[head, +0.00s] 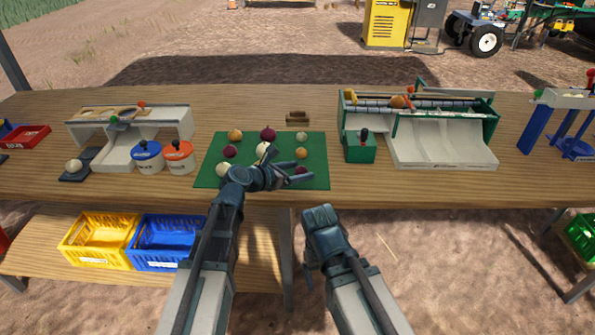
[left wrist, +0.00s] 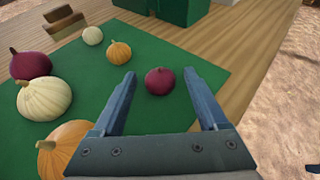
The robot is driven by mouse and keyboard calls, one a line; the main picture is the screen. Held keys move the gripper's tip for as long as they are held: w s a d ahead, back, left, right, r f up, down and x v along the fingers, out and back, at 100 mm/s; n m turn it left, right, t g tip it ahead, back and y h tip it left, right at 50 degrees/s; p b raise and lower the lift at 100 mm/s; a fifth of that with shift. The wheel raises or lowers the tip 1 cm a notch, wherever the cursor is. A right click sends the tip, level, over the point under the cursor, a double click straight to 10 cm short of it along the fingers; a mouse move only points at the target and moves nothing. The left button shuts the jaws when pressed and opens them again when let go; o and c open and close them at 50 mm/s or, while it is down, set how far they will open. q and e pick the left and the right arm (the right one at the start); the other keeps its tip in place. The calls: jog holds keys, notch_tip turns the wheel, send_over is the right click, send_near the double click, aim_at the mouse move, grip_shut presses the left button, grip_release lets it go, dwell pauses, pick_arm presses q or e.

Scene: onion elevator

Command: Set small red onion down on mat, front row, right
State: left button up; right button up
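The small red onion (left wrist: 159,81) rests on the green mat (left wrist: 185,122) near its right edge, in the front row. In the head view this onion (head: 301,171) is partly covered by my left gripper (head: 292,164). The left wrist view shows my left gripper (left wrist: 159,74) open, with one finger on each side of the onion and a gap on both sides. Behind the onion in its column are a small orange onion (left wrist: 118,52) and a small white onion (left wrist: 92,35). My right arm is low in front of the table; its fingers are not clear.
Larger red (left wrist: 30,66), white (left wrist: 45,98) and orange (left wrist: 62,142) onions lie left of the gripper. A green box (head: 359,148) stands right of the mat, and blue (head: 147,155) and orange (head: 178,157) tubs stand left. A brown wooden block (head: 297,118) is behind the mat.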

pick_arm(q)
jog(key=shift+r, duration=0.15)
jog(key=shift+s+a+r+p, duration=0.2)
jog(key=shift+s+a+p, duration=0.05)
jog(key=shift+p, duration=0.15)
jog(key=p+v, duration=0.4)
jog(key=v, duration=0.7)
jog(key=shift+s+a, duration=0.1)
